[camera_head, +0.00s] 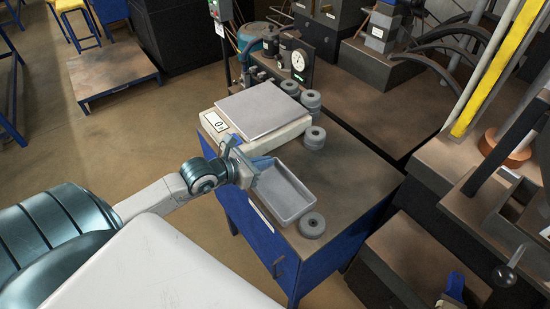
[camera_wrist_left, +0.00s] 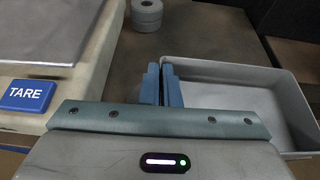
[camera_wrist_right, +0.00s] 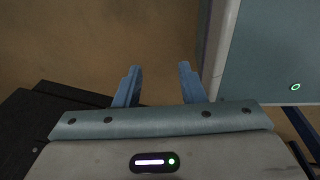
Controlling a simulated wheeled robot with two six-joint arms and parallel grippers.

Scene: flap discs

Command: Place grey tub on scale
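The grey tub (camera_head: 300,205) is an empty, open rectangular tray on the blue bench, just in front of the scale (camera_head: 290,131). The scale has a bare flat grey plate (camera_head: 262,110) and a small display at its left. My left gripper (camera_head: 262,163) is at the tub's wall nearest the scale. In the left wrist view its fingers (camera_wrist_left: 161,85) are close together around the left wall of the tub (camera_wrist_left: 285,95), one finger inside. The scale's plate edge and blue TARE button (camera_wrist_left: 27,95) show at the left there. My right gripper (camera_wrist_right: 158,85) is open and empty over the floor.
Several grey discs stand stacked along the bench's far side, and one disc (camera_head: 312,225) lies beside the tub's near end. A dial gauge (camera_head: 298,62) and machinery stand behind the scale. The bench top (camera_head: 355,165) right of the tub is clear.

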